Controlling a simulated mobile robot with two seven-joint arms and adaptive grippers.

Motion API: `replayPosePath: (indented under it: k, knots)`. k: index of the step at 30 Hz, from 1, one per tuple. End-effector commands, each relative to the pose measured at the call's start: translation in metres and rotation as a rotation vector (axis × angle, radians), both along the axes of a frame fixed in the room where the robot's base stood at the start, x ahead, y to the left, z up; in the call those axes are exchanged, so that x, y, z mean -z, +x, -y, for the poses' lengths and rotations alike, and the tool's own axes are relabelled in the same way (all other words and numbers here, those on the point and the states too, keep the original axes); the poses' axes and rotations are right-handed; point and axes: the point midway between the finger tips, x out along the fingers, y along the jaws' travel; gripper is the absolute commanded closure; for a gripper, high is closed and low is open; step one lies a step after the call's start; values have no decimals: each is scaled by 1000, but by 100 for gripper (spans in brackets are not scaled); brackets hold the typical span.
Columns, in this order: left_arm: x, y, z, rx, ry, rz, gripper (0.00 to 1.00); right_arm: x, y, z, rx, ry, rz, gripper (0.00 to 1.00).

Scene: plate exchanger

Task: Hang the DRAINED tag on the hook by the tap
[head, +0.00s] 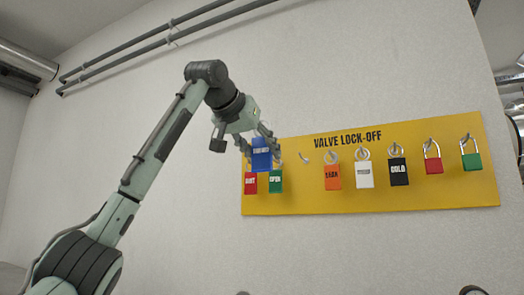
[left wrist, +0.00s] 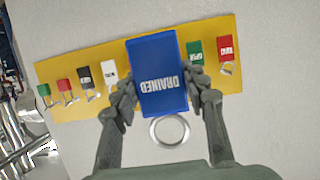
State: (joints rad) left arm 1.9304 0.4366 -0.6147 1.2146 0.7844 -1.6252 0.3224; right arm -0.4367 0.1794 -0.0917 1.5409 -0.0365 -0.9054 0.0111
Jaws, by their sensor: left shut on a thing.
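The blue DRAINED tag (head: 262,158) is in my left gripper (head: 259,139), in front of the left part of the yellow board. In the left wrist view the tag (left wrist: 158,75) is between the two fingers of the gripper (left wrist: 160,95). Its white lettering reads upside down there, and its metal ring (left wrist: 170,131) points toward the palm. My right gripper is in neither view. I cannot make out the tap or a hook beside it in these frames.
The yellow VALVE LOCK-OFF board (head: 400,199) is on the white wall. An empty hook (head: 304,157) is right of the blue tag. Red (head: 250,187), green (head: 275,186), orange (head: 332,177), white (head: 364,177) and black (head: 398,172) tags hang there. Pipes (left wrist: 18,140) show at left in the wrist view.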

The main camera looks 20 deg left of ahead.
Motion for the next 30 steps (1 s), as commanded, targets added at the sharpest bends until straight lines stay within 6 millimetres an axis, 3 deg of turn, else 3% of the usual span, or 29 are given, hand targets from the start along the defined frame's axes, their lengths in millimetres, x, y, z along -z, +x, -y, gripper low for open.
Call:
replayPosePath:
  k: [30]
  knots:
    - [-2, -45, -5, 1, 0, 1, 84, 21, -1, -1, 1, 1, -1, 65]
